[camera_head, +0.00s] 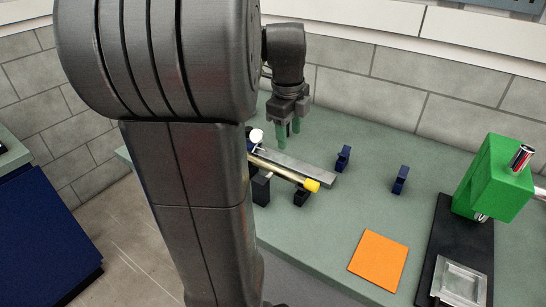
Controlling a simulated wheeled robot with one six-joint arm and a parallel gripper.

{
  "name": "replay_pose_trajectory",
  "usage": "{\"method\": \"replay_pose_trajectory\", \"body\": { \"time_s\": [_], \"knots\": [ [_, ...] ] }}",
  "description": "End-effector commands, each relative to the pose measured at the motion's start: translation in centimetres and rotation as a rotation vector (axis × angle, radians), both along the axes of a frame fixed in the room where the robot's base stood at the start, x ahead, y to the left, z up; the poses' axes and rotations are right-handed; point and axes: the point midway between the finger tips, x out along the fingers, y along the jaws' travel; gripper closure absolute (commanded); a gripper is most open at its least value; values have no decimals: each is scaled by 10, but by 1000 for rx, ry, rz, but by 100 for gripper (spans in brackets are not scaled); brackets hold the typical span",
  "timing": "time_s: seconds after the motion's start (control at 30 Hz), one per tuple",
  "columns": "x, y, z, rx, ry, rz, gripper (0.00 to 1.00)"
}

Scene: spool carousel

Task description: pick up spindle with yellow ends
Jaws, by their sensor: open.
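The spindle (284,168) is a thin brass-coloured rod with a yellow end (311,185) at its right. It seems to rest across dark supports on the green table. Its other end is hidden behind my arm, near a white round thing (256,135). My gripper (288,132) points down with green fingertips, above and behind the rod in the picture. It is open with nothing seen between its fingers. Whether it is directly over the rod I cannot tell.
A grey metal bar (300,165) lies behind the rod. Two small dark blue holders (343,158) (400,180) stand to the right. An orange square (378,260) lies at the front. A green block (493,180) stands by a black base (462,240) with a metal tray (459,283).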

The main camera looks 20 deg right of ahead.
Motion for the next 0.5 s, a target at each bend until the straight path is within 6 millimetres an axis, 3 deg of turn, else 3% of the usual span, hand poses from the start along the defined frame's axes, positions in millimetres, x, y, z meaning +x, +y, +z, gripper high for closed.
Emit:
{"method": "replay_pose_trajectory", "body": {
  "time_s": [0.3,0.5],
  "knots": [
    [3,-3,-62,2,6,3,50],
    [5,-4,-78,1,2,4,50]
  ]
}}
